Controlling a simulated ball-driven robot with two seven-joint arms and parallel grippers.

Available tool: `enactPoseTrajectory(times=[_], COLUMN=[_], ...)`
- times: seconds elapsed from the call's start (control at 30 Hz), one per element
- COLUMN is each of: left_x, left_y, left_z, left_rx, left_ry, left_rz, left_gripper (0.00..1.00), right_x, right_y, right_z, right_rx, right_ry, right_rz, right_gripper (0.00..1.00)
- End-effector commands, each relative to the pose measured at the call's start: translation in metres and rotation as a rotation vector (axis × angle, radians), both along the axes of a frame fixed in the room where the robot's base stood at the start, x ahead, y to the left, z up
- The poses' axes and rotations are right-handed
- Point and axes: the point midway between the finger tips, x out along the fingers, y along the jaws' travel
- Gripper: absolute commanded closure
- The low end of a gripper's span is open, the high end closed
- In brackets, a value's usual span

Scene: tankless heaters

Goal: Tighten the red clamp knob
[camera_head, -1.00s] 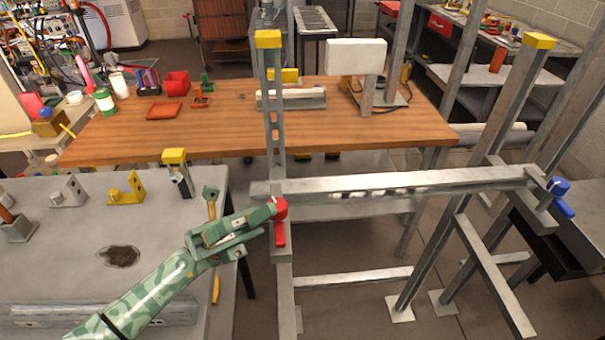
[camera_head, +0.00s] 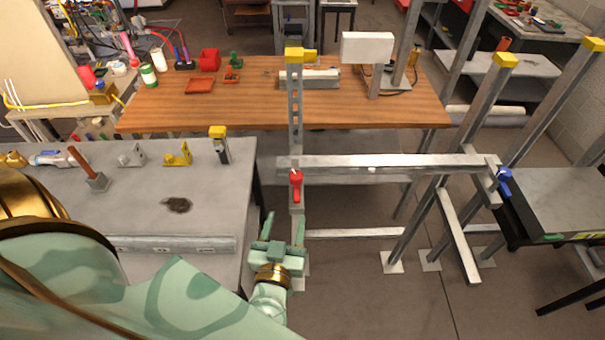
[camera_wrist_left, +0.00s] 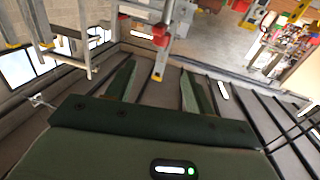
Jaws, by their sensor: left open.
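The red clamp knob (camera_head: 296,186) sits on the upright slotted post (camera_head: 295,110), at the left end of the horizontal steel bar (camera_head: 400,163). Its red handle hangs downward. My left gripper (camera_head: 284,221) is below the knob in the head view, apart from it. Its two green fingers are spread and point up toward the knob, with nothing between them. The open fingers also show in the left wrist view (camera_wrist_left: 157,84), where a yellow-capped post and red parts appear beyond them. My right gripper is not in view.
A blue clamp knob (camera_head: 504,182) is at the bar's right end. A grey bench (camera_head: 130,200) with small brackets stands at left, close to my arm. A wooden table (camera_head: 260,105) is behind the post. Floor shows under the bar.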

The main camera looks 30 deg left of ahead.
Motion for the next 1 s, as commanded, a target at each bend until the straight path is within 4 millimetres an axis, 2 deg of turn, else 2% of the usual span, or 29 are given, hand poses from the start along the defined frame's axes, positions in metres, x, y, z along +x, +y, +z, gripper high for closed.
enactPoseTrajectory(times=[0.13, 0.3, 0.5, 0.7, 1.0], left_x=[0.033, 0.074, 0.114, 0.133, 0.136], left_y=[0.012, 0.029, 0.045, 0.053, 0.054], left_z=[0.003, 0.003, 0.002, 0.001, 0.001], left_rx=[0.004, 0.004, 0.006, 0.004, 0.003], left_ry=[-0.004, -0.005, -0.003, -0.002, 0.0], left_rz=[0.0, 0.001, 0.001, 0.001, 0.001], left_gripper=[0.47, 0.47, 0.47, 0.47, 0.47], right_x=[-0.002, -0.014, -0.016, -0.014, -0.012], right_y=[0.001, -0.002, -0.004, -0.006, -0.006], right_z=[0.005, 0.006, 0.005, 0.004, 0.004], right_rx=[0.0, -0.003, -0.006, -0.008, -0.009], right_ry=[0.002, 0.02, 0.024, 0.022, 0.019], right_rz=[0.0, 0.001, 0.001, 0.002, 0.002], right_gripper=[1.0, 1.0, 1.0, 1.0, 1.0])
